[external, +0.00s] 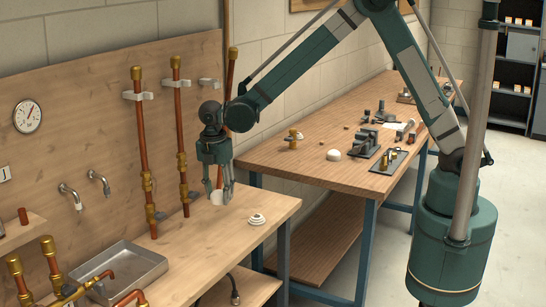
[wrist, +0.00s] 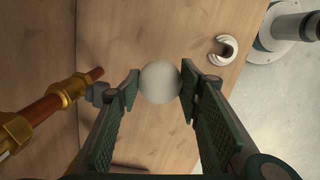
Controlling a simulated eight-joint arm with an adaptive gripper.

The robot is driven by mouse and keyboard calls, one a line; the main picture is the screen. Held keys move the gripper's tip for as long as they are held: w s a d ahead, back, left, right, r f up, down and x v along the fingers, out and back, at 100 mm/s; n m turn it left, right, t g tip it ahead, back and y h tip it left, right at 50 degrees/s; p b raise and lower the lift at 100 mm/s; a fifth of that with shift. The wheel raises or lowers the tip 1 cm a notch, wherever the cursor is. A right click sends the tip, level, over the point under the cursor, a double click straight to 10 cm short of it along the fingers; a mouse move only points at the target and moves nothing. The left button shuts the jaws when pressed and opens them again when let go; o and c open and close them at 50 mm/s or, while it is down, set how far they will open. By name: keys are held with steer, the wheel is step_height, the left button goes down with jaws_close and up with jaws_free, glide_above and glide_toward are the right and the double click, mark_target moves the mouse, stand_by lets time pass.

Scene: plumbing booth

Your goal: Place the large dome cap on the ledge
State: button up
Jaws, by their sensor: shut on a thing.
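My gripper (external: 216,188) is shut on a pale, rounded dome cap (external: 216,198) and holds it close above the right part of the near wooden bench. In the wrist view the dome cap (wrist: 160,82) sits between the two fingertips (wrist: 160,86), its round top toward the camera. I cannot tell whether it touches the bench. Another white dome (external: 333,155) lies on the far workbench; which is larger is hard to tell. A wooden ledge (external: 18,234) with a short copper piece juts out at the left edge, far from my gripper.
A white stepped ring (external: 257,219) sits on the near bench, right of my gripper; it also shows in the wrist view (wrist: 224,50). Upright copper pipes (external: 182,140) stand close to the left. A metal tray (external: 118,272) and brass fittings (external: 48,246) occupy the bench's left part.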

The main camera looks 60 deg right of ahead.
steer(key=s+a+r+n, duration=0.1)
steer(key=a+n, duration=0.6)
steer(key=a, duration=0.7)
steer(key=r+n+t, duration=0.1)
steer(key=n, duration=0.6)
glide_above(183, 258)
steer(key=shift+s+a+r+y+p, duration=0.15)
steer(key=shift+y+p, duration=0.15)
steer(key=shift+y, duration=0.1)
steer(key=shift+m, duration=0.3)
steer(key=shift+f+b, duration=0.35)
steer(key=shift+f, duration=2.8)
steer(key=shift+f, duration=0.1)
steer(key=shift+f, duration=1.75)
steer(key=shift+f+b, duration=0.15)
steer(key=shift+b, duration=0.2)
